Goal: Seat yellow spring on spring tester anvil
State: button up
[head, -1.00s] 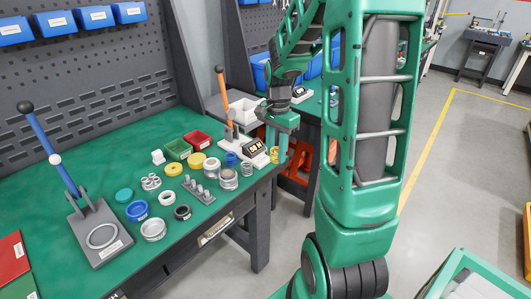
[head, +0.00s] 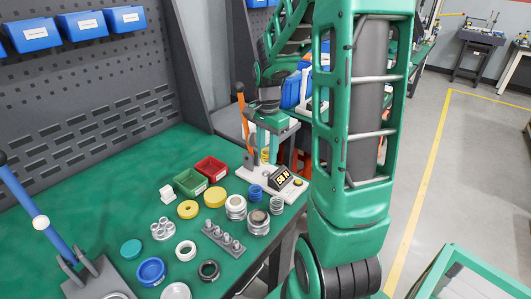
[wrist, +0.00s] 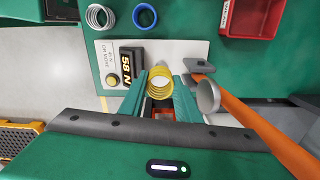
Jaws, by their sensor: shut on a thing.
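The yellow spring (wrist: 160,90) is upright between the two green fingers of my gripper (wrist: 161,98) in the wrist view. My gripper (head: 267,140) is shut on it in the head view, where the spring (head: 265,156) shows just below the fingers, over the back of the tester. The spring tester (head: 258,178) has a white base, an orange lever (head: 243,114) and a display (wrist: 126,66) reading 58 N. A grey round plate (wrist: 208,97) sits beside the right finger, near the lever. The anvil is hidden, and I cannot tell whether the spring touches it.
A silver spring (wrist: 101,17) and a blue spring (wrist: 145,15) stand beside the tester. A red bin (head: 211,169) and a green bin (head: 190,183) sit left of it. Several rings and springs cover the front of the green bench. The orange lever is close to my gripper.

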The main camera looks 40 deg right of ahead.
aim_at(266, 172)
jog(key=shift+w, duration=0.15)
jog(key=shift+w+a+f, duration=0.1)
jog(key=shift+f, duration=2)
jog(key=shift+f, duration=0.35)
jog(key=o, duration=1.2)
jog(key=shift+c, duration=0.2)
jog(key=shift+s+d+r, duration=0.1)
jog(key=shift+r, duration=0.6)
jog(key=shift+s+d+r, duration=0.1)
jog(key=shift+r, duration=0.6)
jog(key=shift+w+a+r, duration=0.1)
jog(key=shift+r, duration=1.05)
